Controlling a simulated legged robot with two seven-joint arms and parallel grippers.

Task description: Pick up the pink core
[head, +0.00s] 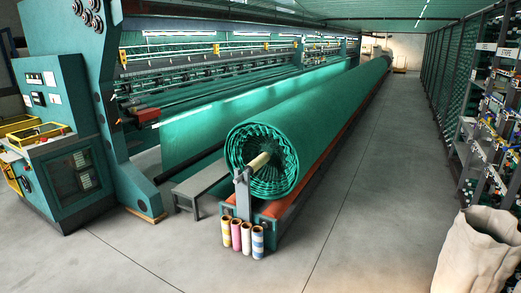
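Several short upright cores stand in a row on the floor at the front end of the large green netting roll. A yellowish core (227,231) stands at the left end and a blue and white striped core (258,243) at the right end. They stand close together; any gaps are too small to make out. Neither of my grippers is in view.
The netting roll (310,117) rests on a long orange and grey stand behind the cores. A grey bench (201,180) stands left of it. A control cabinet (70,180) is at left, a pale sack (476,255) at lower right. Grey floor in front is clear.

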